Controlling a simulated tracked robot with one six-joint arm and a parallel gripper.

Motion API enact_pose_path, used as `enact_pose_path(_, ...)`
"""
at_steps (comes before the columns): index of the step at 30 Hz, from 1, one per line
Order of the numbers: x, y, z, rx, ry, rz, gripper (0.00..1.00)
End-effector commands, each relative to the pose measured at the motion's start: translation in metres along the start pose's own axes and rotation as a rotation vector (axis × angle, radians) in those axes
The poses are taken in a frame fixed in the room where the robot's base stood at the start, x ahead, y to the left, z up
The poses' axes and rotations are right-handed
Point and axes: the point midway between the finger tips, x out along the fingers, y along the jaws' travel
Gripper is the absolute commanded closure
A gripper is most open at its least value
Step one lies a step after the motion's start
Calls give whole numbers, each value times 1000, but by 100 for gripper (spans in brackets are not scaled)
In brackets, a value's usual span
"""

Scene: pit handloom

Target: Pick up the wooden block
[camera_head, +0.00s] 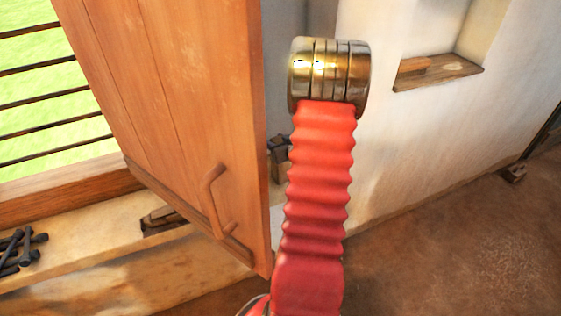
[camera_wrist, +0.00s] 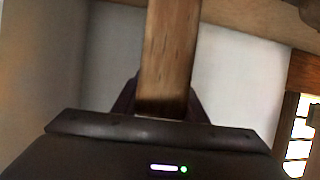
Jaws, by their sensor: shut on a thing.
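In the wrist view, a brown wooden block (camera_wrist: 168,50) stands upright between the two dark fingers of my gripper (camera_wrist: 165,98). The gripper is shut on it. The block's lower end sits close to the dark palm, and its top runs out of the picture. In the head view, my red ribbed arm with its brass-coloured rings rises in the middle; my gripper and the held block cannot be made out there.
A wooden shutter (camera_head: 185,90) with a handle (camera_head: 212,195) hangs open left of my arm. A barred window (camera_head: 50,95) is beyond it. Dark pegs (camera_head: 20,248) lie on the ledge. A wall niche shelf (camera_head: 440,75) is at upper right. The brown floor (camera_head: 460,240) at right is largely clear.

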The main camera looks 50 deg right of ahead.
Motion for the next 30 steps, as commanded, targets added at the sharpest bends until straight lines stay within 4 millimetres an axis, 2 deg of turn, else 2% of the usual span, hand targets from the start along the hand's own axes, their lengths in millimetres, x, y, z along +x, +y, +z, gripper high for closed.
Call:
enact_pose_path(2,0,0,0,0,0,0,74)
enact_pose_path(13,0,0,0,0,0,0,100)
enact_pose_path(24,0,1,-2,0,1,1,100)
enact_pose_path(30,-5,1,-12,-2,2,1,100)
